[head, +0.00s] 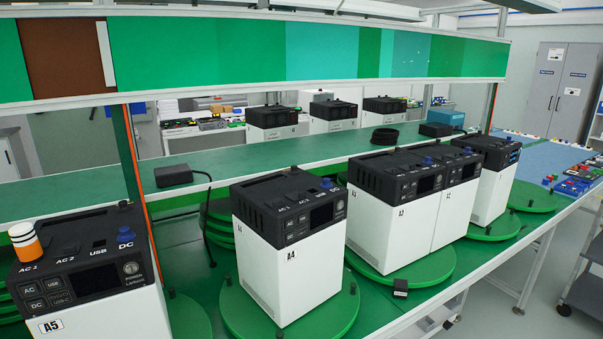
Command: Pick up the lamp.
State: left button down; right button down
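No object here is clearly a lamp. I cannot tell whether either is the lamp. Neither of my grippers is in view.
White units with black tops, such as A4 (285,265), stand on green turntables (240,318) along the bench. A green shelf (250,158) runs behind them, under a green overhead panel (220,50). Coloured parts (572,186) lie at the right.

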aim_at(28, 247)
jog(key=u, duration=1.5)
